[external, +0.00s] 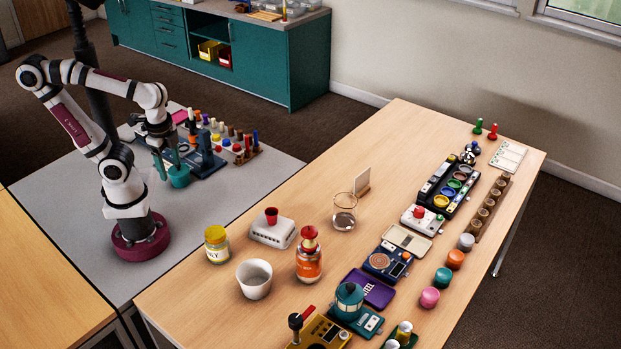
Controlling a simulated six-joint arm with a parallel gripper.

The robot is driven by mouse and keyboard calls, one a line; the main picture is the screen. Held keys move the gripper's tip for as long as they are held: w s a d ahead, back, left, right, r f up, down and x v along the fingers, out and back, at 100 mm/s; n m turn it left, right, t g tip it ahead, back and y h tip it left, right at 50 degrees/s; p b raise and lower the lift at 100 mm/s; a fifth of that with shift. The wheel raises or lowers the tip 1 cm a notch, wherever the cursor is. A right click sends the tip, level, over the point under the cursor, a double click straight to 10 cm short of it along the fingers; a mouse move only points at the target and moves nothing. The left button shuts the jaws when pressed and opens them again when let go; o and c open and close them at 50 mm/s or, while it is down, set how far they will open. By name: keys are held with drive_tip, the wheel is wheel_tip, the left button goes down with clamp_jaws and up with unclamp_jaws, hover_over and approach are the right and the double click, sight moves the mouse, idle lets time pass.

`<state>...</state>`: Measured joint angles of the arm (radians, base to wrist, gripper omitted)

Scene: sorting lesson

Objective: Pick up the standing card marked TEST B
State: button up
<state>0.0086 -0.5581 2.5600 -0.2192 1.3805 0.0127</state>
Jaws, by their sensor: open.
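A pale standing card (362,179) rests upright in a small wooden holder on the long wooden table, just behind a clear glass jar (344,212). Its face is turned away or too small to read, so I cannot tell whether it is marked TEST B. My gripper (163,160) is at the left, over the grey table, far from the card. It points down, open, near a teal cup (179,177); its fingertips are hard to make out against the things behind.
A white box with a red cup (272,229), a yellow-lidded jar (217,245), a white cup (254,279) and an orange bottle (308,258) stand left of and in front of the card. Several trays and devices line its right. The table behind the card is clear.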

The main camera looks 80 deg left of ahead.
drive_tip(key=c, duration=0.4)
drive_tip(key=shift+c, duration=0.2)
